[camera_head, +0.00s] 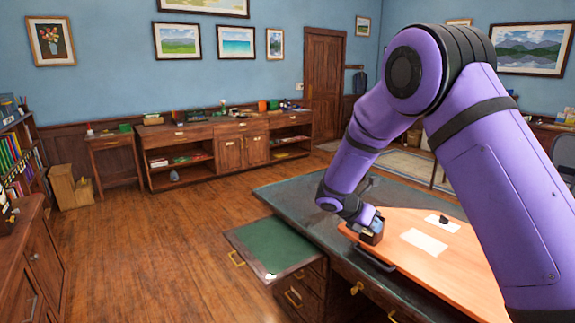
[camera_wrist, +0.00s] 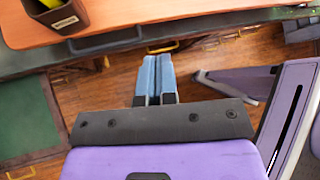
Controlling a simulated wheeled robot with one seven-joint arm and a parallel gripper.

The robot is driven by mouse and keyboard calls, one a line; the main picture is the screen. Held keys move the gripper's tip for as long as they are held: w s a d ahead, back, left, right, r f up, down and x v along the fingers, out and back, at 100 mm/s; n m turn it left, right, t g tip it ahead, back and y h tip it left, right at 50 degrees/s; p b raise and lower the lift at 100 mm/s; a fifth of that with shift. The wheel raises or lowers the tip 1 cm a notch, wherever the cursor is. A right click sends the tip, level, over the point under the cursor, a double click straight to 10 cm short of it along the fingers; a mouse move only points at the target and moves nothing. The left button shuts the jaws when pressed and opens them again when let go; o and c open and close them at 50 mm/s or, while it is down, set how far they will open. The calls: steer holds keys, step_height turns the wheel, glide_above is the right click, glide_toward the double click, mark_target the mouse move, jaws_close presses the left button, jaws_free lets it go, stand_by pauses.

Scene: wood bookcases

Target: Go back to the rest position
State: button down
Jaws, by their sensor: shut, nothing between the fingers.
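In the wrist view my gripper (camera_wrist: 161,52) has its two blue-grey fingers pressed together with nothing between them. The fingertips show against the dark desk edge, with wood floor around them. In the head view my purple arm bends down from the right over the desk. Its wrist end is close to a dark box on the orange-brown board, and I cannot make out the fingers there. The same dark box (camera_wrist: 57,14), with a label and something yellow inside, is at the upper left of the wrist view, apart from the fingers.
The orange-brown board (camera_head: 458,272) has a dark handle and lies on the dark desk (camera_head: 290,190) with white paper (camera_head: 424,241). A green-topped pull-out (camera_head: 270,248) juts out at the desk's left. A long low cabinet (camera_head: 228,148) stands along the far wall. The floor at left centre is open.

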steer(key=s+d+r+m+y, duration=0.3)
steer(key=s+r+m, duration=0.3)
steer(key=s+r, duration=0.25)
steer(key=s+d+r+m+y, duration=0.2)
steer(key=s+d+r+m, duration=0.1)
steer(key=s+r+m, duration=0.6)
steer(key=s+r+m+t+y, duration=0.1)
steer(key=s+m, duration=0.4)
steer(key=s, duration=0.6)
steer(key=s+r+m+t+y, duration=0.2)
steer(key=s+r+m, duration=0.3)
steer(key=s, duration=0.6)
steer(key=shift+r+y, duration=0.6)
steer(key=shift+y, duration=0.3)
steer(key=shift+a, duration=0.1)
